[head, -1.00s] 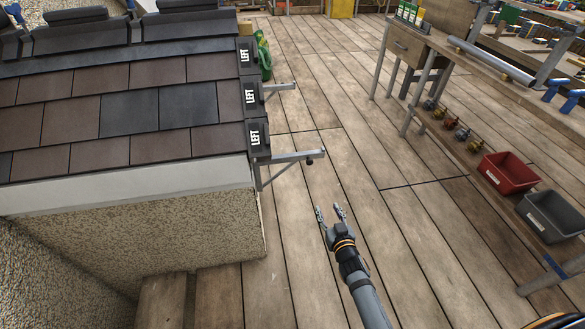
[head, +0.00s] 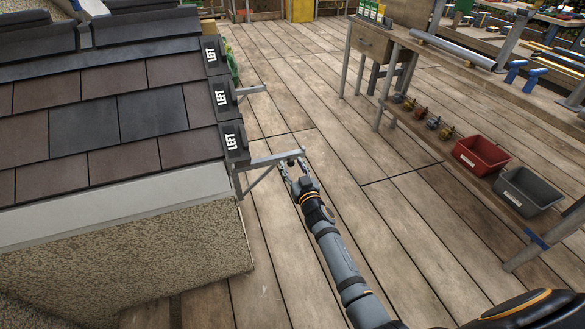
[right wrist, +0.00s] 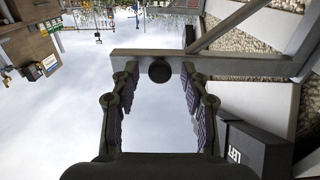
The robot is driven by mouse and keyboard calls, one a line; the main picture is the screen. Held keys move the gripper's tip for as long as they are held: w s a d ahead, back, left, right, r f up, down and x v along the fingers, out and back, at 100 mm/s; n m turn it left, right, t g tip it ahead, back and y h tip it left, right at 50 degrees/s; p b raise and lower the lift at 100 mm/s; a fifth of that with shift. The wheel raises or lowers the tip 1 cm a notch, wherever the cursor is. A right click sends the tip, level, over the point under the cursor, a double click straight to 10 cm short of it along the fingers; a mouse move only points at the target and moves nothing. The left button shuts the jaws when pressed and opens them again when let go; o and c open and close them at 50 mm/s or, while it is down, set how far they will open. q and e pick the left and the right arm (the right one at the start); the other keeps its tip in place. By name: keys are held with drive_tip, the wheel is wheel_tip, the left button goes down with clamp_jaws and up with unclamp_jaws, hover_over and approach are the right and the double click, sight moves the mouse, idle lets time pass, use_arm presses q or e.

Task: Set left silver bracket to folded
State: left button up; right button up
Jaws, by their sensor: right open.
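A silver bracket (head: 268,162) sticks out to the right from the wall below the lowest LEFT tile, with a diagonal strut under its arm. A dark round knob sits near its outer end; it also shows in the right wrist view (right wrist: 160,70). My right gripper (head: 292,168) is at that outer end. In the right wrist view its open fingers (right wrist: 159,90) stand either side of the knob, with gaps on both sides. A second silver bracket (head: 251,89) sticks out farther up the roof edge. My left gripper is not in view.
The tiled roof (head: 100,125) with dark LEFT edge tiles (head: 232,142) fills the left side. A workbench (head: 470,70) stands at right, with a red bin (head: 482,155) and a grey bin (head: 528,190) on its lower shelf. The plank floor between is clear.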

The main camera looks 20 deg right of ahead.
drive_tip(key=shift+w, duration=0.15)
clamp_jaws()
idle(0.4)
